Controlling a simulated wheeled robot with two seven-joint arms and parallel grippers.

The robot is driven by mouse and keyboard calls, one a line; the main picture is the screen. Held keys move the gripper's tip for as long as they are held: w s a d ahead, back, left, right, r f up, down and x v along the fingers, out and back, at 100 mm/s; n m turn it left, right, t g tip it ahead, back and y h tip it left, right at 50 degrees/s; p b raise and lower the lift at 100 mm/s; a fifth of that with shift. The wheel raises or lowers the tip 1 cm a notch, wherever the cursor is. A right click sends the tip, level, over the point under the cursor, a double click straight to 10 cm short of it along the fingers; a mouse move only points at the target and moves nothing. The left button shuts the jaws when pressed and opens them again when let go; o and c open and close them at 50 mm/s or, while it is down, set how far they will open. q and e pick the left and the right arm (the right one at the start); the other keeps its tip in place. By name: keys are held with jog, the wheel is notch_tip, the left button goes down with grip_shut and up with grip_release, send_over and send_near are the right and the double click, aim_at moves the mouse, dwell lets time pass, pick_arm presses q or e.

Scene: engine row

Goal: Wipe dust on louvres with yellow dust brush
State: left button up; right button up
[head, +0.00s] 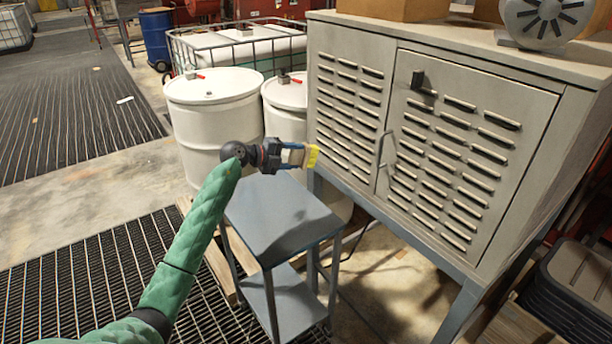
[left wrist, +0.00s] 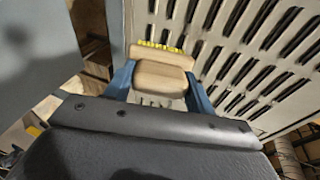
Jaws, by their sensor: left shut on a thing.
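My left gripper (head: 285,157) is shut on the dust brush and holds it in the air, above the small grey table and in front of the cabinet. The brush's yellow bristles (head: 312,156) point right, toward the cabinet. In the left wrist view the brush's pale wooden body (left wrist: 158,78) sits between the two blue fingers, with yellow bristles at its far edge. The louvres (head: 440,165) are rows of slots on the beige cabinet's two front panels. They also fill the right of the left wrist view (left wrist: 265,50). I cannot tell whether the bristles touch the cabinet. My right gripper is not in view.
A small grey table (head: 275,215) with a bare top stands below the brush. White drums (head: 213,115) stand behind the gripper. Black stacked crates (head: 580,285) lie at lower right.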

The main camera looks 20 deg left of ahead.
pick_arm(q)
jog(key=shift+w+a+r+n+t, duration=0.2)
jog(key=shift+w+a+n+t, duration=0.15)
jog(key=shift+t, duration=0.25)
jog(key=w+d+r+n+t+b, duration=0.1)
jog(key=w+d+t+b, duration=0.1)
jog(key=w, duration=0.4)
jog(key=shift+d+r+t, duration=0.15)
jog(key=shift+d+t, duration=0.15)
jog(key=shift+t, duration=0.2)
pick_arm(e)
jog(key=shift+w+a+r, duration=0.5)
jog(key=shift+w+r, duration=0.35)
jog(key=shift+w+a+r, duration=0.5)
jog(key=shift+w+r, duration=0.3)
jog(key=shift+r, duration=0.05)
pick_arm(q)
jog(key=shift+w+d, duration=0.1)
jog(key=shift+w, duration=0.05)
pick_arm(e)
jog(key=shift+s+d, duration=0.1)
pick_arm(q)
jog(key=shift+w+d, duration=0.4)
jog(key=shift+w, duration=0.15)
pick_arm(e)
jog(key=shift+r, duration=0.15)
pick_arm(q)
jog(key=shift+w+d, duration=0.3)
jog(key=shift+w, duration=0.05)
